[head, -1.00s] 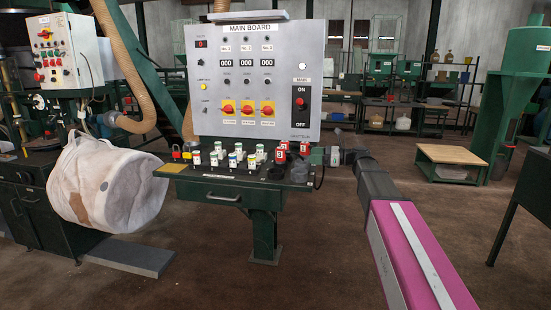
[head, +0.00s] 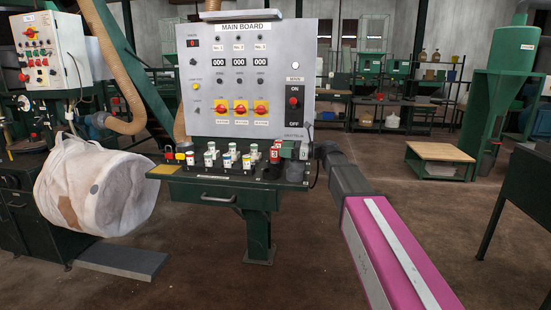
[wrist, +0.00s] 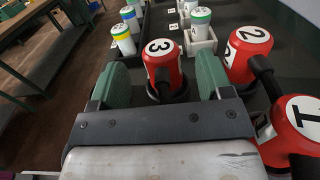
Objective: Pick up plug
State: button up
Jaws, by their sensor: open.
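Several red plugs with white number labels show in the wrist view. The plug marked 3 (wrist: 162,68) stands between the two green fingers of my gripper (wrist: 163,76), which is open around it. I cannot tell whether either finger touches it. The plug marked 2 (wrist: 247,55) is just outside the right finger, and the plug marked 1 (wrist: 297,127) is at the lower right. In the head view my gripper (head: 288,151) is over the right end of the panel's shelf, with a red plug (head: 275,155) at its left; the other red plugs are largely hidden there.
White capped cylinders (wrist: 123,40) with coloured bands stand in small holders beside the red plugs. The main board (head: 245,80) rises behind the shelf (head: 205,190). A white bulk bag (head: 95,187) hangs at the left.

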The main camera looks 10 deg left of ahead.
jog(key=shift+a, duration=1.6)
jog(key=c, duration=1.1)
jog(key=shift+r, duration=0.15)
